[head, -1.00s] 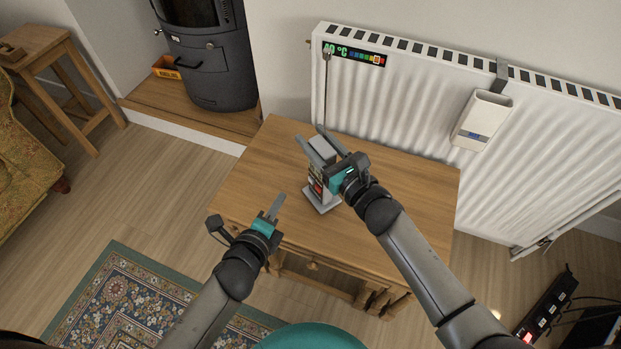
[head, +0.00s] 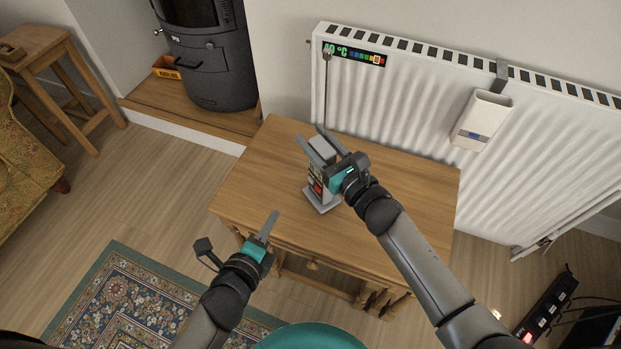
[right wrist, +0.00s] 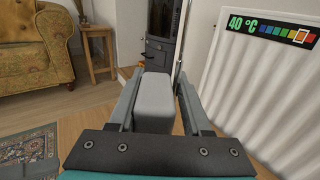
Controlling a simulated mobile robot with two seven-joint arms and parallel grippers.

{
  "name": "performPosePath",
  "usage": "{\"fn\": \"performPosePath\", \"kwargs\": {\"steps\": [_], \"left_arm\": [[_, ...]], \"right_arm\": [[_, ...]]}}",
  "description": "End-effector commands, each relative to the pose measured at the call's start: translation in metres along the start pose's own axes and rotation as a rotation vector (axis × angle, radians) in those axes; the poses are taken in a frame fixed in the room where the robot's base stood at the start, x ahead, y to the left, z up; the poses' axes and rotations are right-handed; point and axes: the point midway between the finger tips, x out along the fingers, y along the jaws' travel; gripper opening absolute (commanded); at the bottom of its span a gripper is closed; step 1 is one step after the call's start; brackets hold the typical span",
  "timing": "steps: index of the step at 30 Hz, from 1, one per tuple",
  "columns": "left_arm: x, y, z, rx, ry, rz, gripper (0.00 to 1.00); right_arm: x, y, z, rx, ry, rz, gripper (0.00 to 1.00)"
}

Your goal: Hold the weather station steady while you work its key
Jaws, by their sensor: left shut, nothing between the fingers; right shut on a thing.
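The weather station (head: 316,186) is a small upright grey unit with a coloured front panel, on a flat grey foot on the wooden table. A thin rod rises from behind its top. My right gripper (head: 323,146) is shut on its upper part; in the right wrist view the station's grey top (right wrist: 154,100) sits between my two fingers. The right hand covers part of the station, and I cannot make out its key. My left gripper (head: 270,226) is shut and empty, in front of the table's front left edge, apart from the station.
A white radiator (head: 400,110) with a temperature strip (head: 355,54) and a hung white box (head: 482,120) stands behind the wooden table (head: 265,165). A black stove (head: 210,60) is at the back left. The tabletop left of the station is clear.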

Motion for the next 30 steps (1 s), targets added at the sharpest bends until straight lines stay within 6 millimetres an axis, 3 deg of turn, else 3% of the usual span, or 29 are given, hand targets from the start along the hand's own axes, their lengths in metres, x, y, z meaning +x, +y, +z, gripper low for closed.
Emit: {"fn": "performPosePath", "kwargs": {"steps": [1, 10, 20, 30], "left_arm": [[0.000, 0.000, 0.000, 0.000, 0.000, 0.000, 0.00], [0.000, 0.000, 0.000, -0.001, 0.000, 0.000, 0.00], [0.000, 0.000, 0.000, 0.000, 0.000, 0.000, 0.00], [0.000, 0.000, 0.000, 0.000, 0.000, 0.000, 0.00]], "right_arm": [[0.000, 0.001, -0.001, 0.002, 0.001, 0.001, 0.52], [0.000, 0.000, 0.000, 0.001, 0.000, 0.001, 0.84], [-0.004, 0.000, 0.000, 0.001, 0.000, 0.000, 0.84], [-0.059, 0.001, -0.002, 0.001, 0.004, 0.001, 0.84]]}}
